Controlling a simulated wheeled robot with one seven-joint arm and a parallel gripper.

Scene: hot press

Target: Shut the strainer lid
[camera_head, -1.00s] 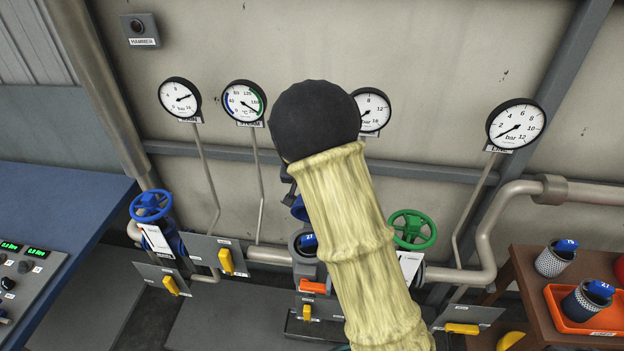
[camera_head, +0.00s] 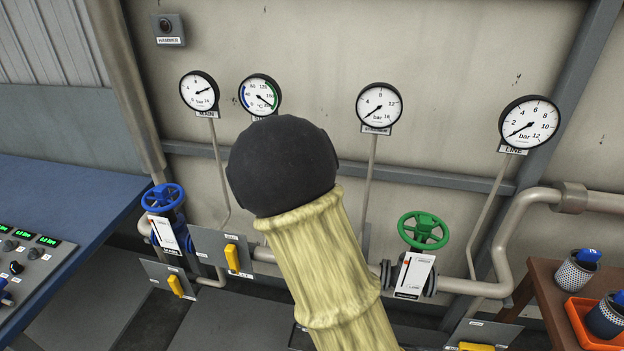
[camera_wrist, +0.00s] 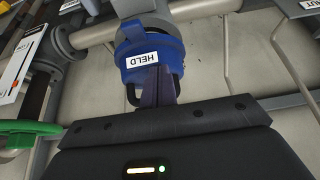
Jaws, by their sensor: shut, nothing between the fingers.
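In the wrist view, a blue round part of the strainer, probably its lid (camera_wrist: 128,68), carries a white label reading HELD and has a dark loop below it. My gripper (camera_wrist: 153,72) is shut and empty, its dark narrow fingers in front of or against the blue part; I cannot tell whether they touch. The frames do not show clearly how far the lid is open. In the head view my arm, with its cream sleeve and black end, covers the strainer and my gripper.
A green handwheel (camera_head: 423,230) stands right of my arm and a blue handwheel (camera_head: 163,198) left of it. Gauges line the wall above. A wooden table (camera_head: 541,292) with an orange tray (camera_head: 582,318) is at the right. A blue bench (camera_head: 60,195) is at the left.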

